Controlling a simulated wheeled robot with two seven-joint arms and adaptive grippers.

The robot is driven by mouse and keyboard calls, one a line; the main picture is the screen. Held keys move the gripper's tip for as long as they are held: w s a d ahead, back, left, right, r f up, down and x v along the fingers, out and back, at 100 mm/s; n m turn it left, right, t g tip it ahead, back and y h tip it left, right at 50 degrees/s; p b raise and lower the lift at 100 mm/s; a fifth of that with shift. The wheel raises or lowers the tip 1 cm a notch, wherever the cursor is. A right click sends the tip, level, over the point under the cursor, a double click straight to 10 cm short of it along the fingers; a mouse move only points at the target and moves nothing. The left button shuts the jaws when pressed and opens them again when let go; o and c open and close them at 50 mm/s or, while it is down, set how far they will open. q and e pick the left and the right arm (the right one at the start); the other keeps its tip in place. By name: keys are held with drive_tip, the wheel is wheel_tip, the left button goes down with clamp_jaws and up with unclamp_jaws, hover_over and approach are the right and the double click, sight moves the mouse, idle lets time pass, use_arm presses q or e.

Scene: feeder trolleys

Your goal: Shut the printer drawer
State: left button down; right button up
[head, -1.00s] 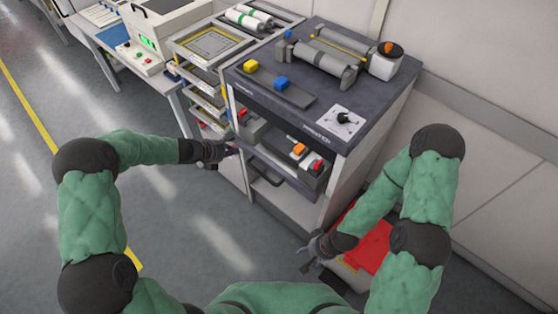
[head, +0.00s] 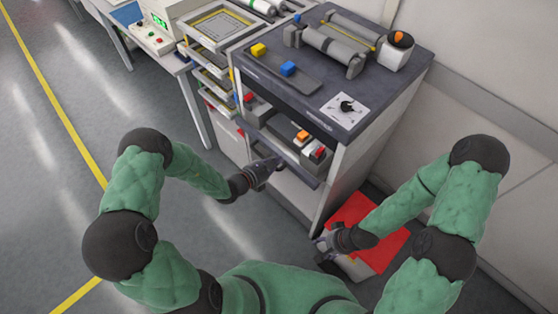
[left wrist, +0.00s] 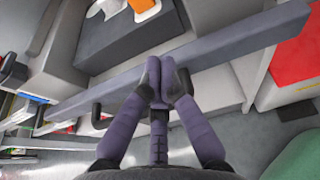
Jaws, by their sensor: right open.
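The printer drawer (head: 283,157) stands partly open under the dark top of the printer trolley, with orange and red blocks and grey parts inside. In the left wrist view its long grey-purple front (left wrist: 238,50) crosses the picture diagonally. My left gripper (head: 272,165) is at the drawer's front. Its fingertips (left wrist: 160,78) are together, with nothing seen between them, and overlap the front bar; I cannot tell whether they touch it. A black handle (left wrist: 97,112) shows just left of the fingers. My right gripper (head: 324,245) is open and low, right of the trolley, beside a red surface.
The trolley top (head: 385,85) carries rollers, yellow and blue blocks and a white card. A red-topped box (head: 385,240) stands low at the right. A shelf rack (head: 215,70) adjoins on the left. Open grey floor (head: 60,150) lies to the left.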

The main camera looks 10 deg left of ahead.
sight(296, 149)
use_arm(q)
drive_tip(key=b+x, duration=0.1)
drive_tip(key=x, duration=0.6)
drive_tip(key=shift+w+d+f+b, duration=0.15)
drive_tip(key=shift+w+d+b, duration=0.1)
drive_tip(key=shift+b, duration=0.1)
use_arm(e)
wheel_tip(296, 149, down, 2)
